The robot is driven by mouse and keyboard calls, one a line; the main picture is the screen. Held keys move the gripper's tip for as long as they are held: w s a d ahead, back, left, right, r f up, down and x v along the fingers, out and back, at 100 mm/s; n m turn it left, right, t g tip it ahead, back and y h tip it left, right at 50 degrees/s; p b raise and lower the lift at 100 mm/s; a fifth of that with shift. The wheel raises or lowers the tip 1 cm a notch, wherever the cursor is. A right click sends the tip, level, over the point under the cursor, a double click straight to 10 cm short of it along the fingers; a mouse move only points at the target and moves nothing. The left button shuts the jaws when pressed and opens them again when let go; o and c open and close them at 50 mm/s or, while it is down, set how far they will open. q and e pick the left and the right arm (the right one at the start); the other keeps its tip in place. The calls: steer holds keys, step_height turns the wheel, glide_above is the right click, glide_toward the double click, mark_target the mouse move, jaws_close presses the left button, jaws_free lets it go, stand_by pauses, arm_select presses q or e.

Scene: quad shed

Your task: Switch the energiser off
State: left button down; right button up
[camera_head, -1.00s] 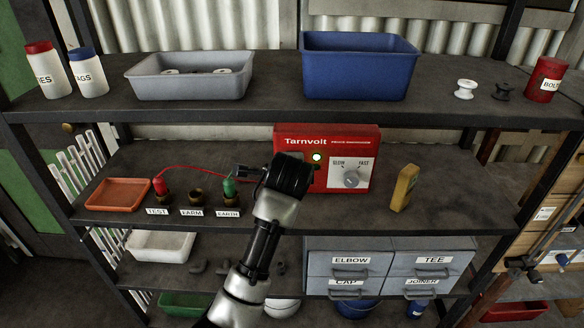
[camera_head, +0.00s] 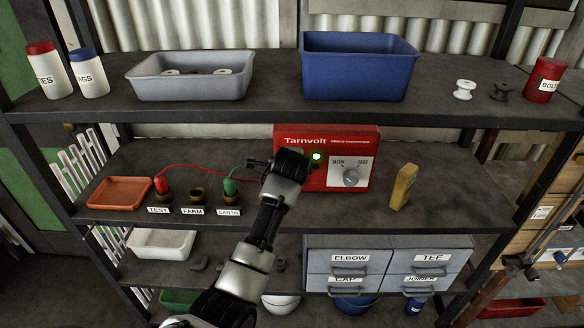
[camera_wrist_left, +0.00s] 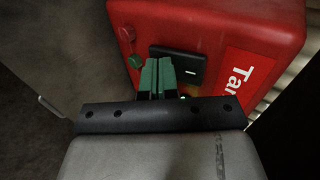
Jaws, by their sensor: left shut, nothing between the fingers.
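The red Tarnvolt energiser (camera_head: 328,134) stands on the middle shelf, with a lit green lamp (camera_head: 317,156) and a grey SLOW/FAST dial (camera_head: 351,177) on its front. In the left wrist view, the energiser (camera_wrist_left: 225,25) shows a black rocker switch (camera_wrist_left: 188,66) in a dark plate. My left gripper (camera_head: 297,151) is at the left part of the energiser's front, hiding the switch in the head view. Its green fingertips (camera_wrist_left: 158,74) are together and empty, close to the switch's left part. I cannot tell whether they touch it. My right gripper is not in view.
Red (camera_head: 161,185) and green (camera_head: 229,187) plugs with leads sit at the TEST and EARTH posts left of my arm. An orange tray (camera_head: 119,193) lies further left. A yellow device (camera_head: 403,187) stands right of the energiser. The upper shelf (camera_head: 270,116) overhangs the back.

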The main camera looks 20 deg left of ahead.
arm_select(q)
steer(key=t+b, duration=0.1)
steer(key=t+y+b, duration=0.1)
steer(key=t+b, duration=0.2)
steer(key=t, duration=0.1)
steer(key=shift+w+a+f+b, duration=0.15)
steer(key=shift+w+f+b, duration=0.1)
steer(key=shift+f+b, duration=0.1)
